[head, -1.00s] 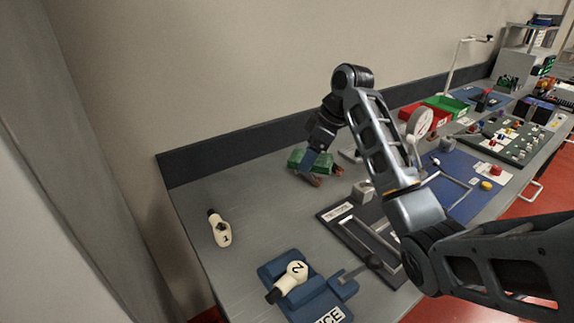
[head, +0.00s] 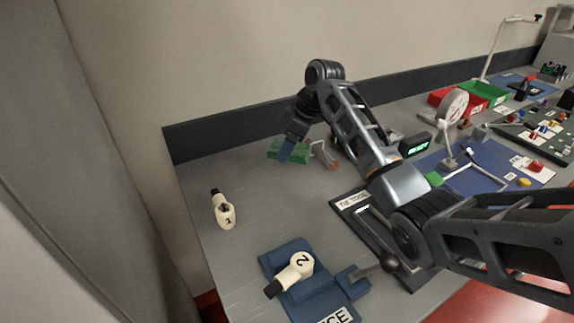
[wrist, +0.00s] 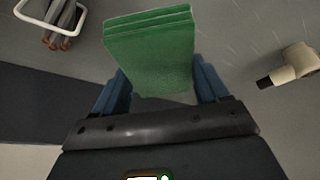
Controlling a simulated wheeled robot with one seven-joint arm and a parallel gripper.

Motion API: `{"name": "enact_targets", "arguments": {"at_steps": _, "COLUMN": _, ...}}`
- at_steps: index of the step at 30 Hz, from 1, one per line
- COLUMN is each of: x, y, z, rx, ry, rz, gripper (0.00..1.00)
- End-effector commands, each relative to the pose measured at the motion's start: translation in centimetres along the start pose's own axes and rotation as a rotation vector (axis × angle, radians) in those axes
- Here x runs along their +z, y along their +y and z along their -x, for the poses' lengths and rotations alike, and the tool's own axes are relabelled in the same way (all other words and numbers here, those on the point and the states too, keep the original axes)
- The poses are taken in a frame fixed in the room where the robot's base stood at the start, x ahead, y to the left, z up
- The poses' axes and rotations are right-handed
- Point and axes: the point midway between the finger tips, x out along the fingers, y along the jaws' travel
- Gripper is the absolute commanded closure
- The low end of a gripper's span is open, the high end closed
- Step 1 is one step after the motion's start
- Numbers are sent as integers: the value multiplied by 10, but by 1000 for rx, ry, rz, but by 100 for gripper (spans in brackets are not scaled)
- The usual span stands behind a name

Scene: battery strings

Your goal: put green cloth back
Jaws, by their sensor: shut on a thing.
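The green cloth (head: 272,153) is a flat folded block at the back left of the grey bench in the head view. My gripper (head: 285,152) is shut on it, with one blue finger in front of the cloth. In the wrist view the cloth (wrist: 152,50) stands out between the two blue fingers of my gripper (wrist: 163,88). I cannot tell whether the cloth touches the bench top.
A wire holder with reddish-brown rods (head: 326,155) is close to the right of the cloth. A cream piece marked 1 (head: 226,214) lies front left; another marked 2 (head: 298,268) rests on a blue fixture (head: 318,298). The bench (head: 240,185) between is bare.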

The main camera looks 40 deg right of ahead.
Motion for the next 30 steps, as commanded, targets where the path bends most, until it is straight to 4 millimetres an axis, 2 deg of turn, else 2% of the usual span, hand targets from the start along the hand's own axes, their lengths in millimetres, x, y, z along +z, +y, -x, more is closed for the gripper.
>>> {"name": "enact_targets", "arguments": {"at_steps": 7, "x": -2, "y": 1, "z": -10, "rx": 0, "ry": 0, "rz": -1, "gripper": 51}}
{"name": "enact_targets", "arguments": {"at_steps": 16, "x": 11, "y": 1, "z": -41, "rx": 0, "ry": 1, "rz": -1, "gripper": 51}}
{"name": "enact_targets", "arguments": {"at_steps": 30, "x": 13, "y": 0, "z": -45, "rx": 0, "ry": 1, "rz": 0, "gripper": 51}}
